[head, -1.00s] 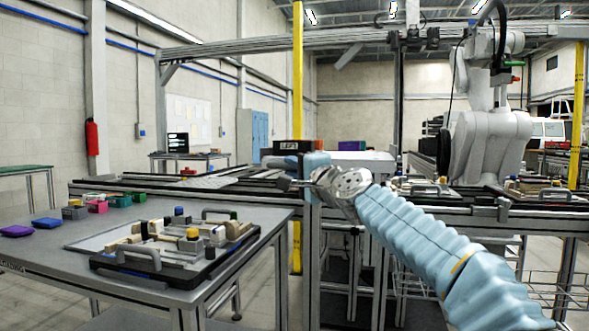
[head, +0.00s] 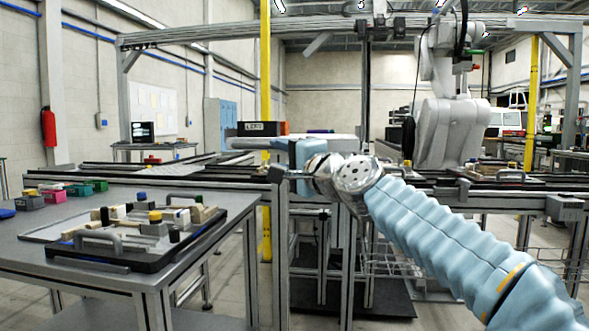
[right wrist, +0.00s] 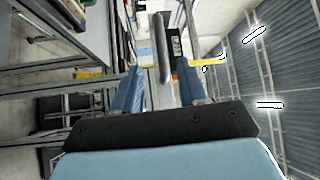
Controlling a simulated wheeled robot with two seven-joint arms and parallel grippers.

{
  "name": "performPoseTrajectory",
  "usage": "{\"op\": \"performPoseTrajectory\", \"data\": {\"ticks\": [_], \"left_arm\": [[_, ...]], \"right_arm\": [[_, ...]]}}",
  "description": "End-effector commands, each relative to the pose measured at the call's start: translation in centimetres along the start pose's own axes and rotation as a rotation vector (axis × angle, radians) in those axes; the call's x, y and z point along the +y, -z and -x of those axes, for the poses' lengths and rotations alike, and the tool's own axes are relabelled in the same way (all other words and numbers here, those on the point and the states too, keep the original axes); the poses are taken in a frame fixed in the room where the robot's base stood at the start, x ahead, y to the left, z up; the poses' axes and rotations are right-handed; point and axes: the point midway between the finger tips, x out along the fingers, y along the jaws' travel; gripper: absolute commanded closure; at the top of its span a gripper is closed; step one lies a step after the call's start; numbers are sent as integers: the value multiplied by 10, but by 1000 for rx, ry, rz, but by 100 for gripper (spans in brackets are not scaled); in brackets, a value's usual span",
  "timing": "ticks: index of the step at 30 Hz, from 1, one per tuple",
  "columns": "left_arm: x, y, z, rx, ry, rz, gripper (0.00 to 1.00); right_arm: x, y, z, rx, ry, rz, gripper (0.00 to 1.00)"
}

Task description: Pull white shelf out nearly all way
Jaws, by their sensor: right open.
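The white shelf (head: 335,143) is a flat, pale slab at the top of a metal frame, just behind and beside my right gripper (head: 300,153) in the head view. My gripper and wrist hide part of its near edge. In the right wrist view the shelf (right wrist: 162,48) shows as a narrow slab seen edge-on, in line with the gap between the two blue fingers of my right gripper (right wrist: 160,80). The fingers are apart, and I cannot tell whether they touch the shelf. My left gripper is not in view.
A dark labelled box (head: 262,129) stands by the shelf. A grey table (head: 110,275) with a fixture tray (head: 108,262) and coloured blocks is at the left. A yellow post (head: 265,70) rises behind. A white robot arm (head: 450,120) stands at the back right.

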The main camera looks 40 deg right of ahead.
Motion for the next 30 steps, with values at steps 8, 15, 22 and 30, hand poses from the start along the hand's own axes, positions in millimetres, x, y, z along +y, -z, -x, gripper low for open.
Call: {"op": "performPoseTrajectory", "data": {"ticks": [8, 15, 22, 30], "left_arm": [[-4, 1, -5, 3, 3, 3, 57], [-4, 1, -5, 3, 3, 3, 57], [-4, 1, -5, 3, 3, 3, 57], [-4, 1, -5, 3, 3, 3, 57]], "right_arm": [[1, 0, 43, 2, -1, 1, 58], [0, 0, 48, 1, -1, 0, 58], [0, 0, 48, 0, -1, 0, 58], [17, -4, 35, -8, -33, 12, 58]]}}
